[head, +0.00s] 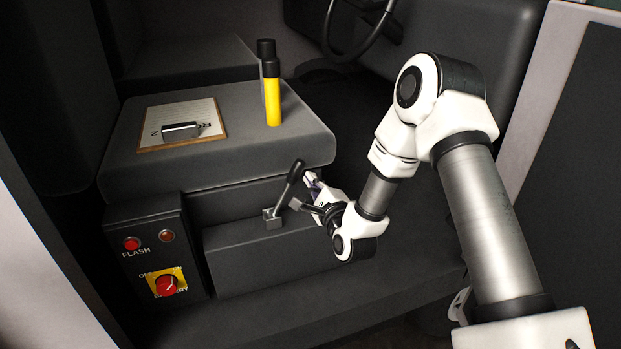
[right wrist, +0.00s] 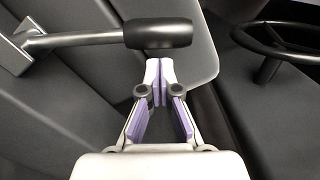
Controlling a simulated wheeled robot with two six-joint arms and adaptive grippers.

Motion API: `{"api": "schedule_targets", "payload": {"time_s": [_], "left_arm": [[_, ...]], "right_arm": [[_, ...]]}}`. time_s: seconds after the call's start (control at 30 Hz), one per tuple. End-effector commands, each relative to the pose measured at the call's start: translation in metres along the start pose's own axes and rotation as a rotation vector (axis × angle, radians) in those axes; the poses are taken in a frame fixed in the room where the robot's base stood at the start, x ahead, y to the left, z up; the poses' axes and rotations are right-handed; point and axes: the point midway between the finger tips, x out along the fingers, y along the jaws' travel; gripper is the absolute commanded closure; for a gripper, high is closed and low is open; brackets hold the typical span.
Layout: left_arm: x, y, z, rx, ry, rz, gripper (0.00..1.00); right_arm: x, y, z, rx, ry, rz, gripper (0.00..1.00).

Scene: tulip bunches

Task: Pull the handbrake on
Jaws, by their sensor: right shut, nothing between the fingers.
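The handbrake (head: 285,194) is a grey metal lever with a black grip, rising from a bracket on the dark box below the seat. It leans up and to the right in the head view. In the right wrist view the black grip (right wrist: 158,33) lies across the top, just beyond my fingertips. My right gripper (head: 308,192) is just right of the lever. In the right wrist view its purple-padded fingertips (right wrist: 159,68) are together with nothing between them. I cannot tell whether they touch the grip. My left gripper is not in view.
On the seat (head: 245,150) are a clipboard (head: 205,112) with a small metallic object and a yellow flashlight-like cylinder (head: 272,95). A panel with a red battery switch (head: 167,285) stands left of the lever. The steering wheel (head: 345,55) is behind my right arm's reach.

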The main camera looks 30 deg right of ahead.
Motion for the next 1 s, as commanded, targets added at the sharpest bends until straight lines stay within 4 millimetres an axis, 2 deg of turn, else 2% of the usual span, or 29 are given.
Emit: {"api": "schedule_targets", "payload": {"time_s": [0.1, 0.63, 1.0], "left_arm": [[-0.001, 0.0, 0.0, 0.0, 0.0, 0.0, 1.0], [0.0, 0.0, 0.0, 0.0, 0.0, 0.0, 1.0], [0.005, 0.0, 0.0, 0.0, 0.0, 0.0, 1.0]], "right_arm": [[0.001, 0.0, 0.006, 0.0, -0.001, 0.0, 1.0], [0.001, 0.0, 0.01, -0.03, 0.0, 0.001, 1.0], [0.003, -0.003, 0.041, -0.24, -0.004, 0.011, 1.0]]}}
